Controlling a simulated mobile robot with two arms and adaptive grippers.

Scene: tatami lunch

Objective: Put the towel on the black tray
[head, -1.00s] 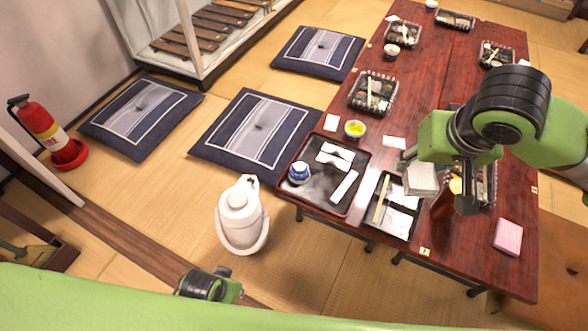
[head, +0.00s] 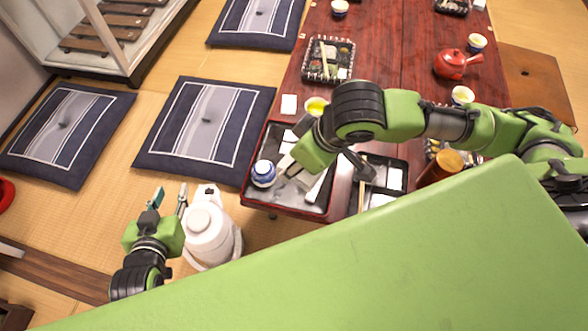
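The black tray (head: 262,200), with a red edge, lies at the table's left front corner. A blue-and-white lidded cup (head: 263,173) stands on its left side, and a white strip (head: 317,188) lies at its right. My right gripper (head: 308,168) is low over the tray, reaching in from the right. Its green and black links hide the tray's middle. A pale piece (head: 287,150) shows beside the gripper, but I cannot tell whether it is the towel or whether the fingers hold it. My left gripper (head: 168,200) is open and empty beside the white jug.
A white jug (head: 210,235) stands on the tatami by the tray's corner. A yellow-green bowl (head: 317,106) sits behind the tray. A second dark tray (head: 402,168) and a brown cylinder (head: 440,166) are to the right. Cushions (head: 205,125) lie left of the table (head: 385,60).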

